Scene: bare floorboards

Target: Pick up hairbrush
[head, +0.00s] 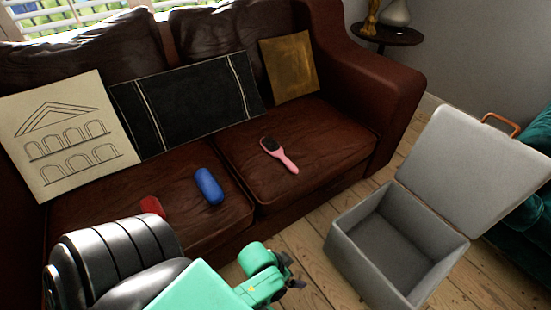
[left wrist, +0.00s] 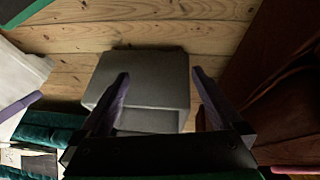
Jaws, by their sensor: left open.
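The pink hairbrush (head: 278,154) with dark bristles lies on the right seat cushion of the brown leather sofa (head: 320,135), bristle side up. My left gripper (head: 292,270) is in front of the sofa, below and apart from the brush in the head view. In the left wrist view my left gripper (left wrist: 160,74) is open, with nothing between its fingers. A pink strip (left wrist: 297,169) at that view's lower right edge may be part of the brush; I cannot tell. My right gripper is not in view.
A blue case (head: 209,187) and a red object (head: 152,206) lie on the left cushion. Pillows line the backrest. An open grey box (head: 345,245) stands on the floorboards at right and also shows in the left wrist view (left wrist: 145,70). A teal seat (head: 515,245) is at far right.

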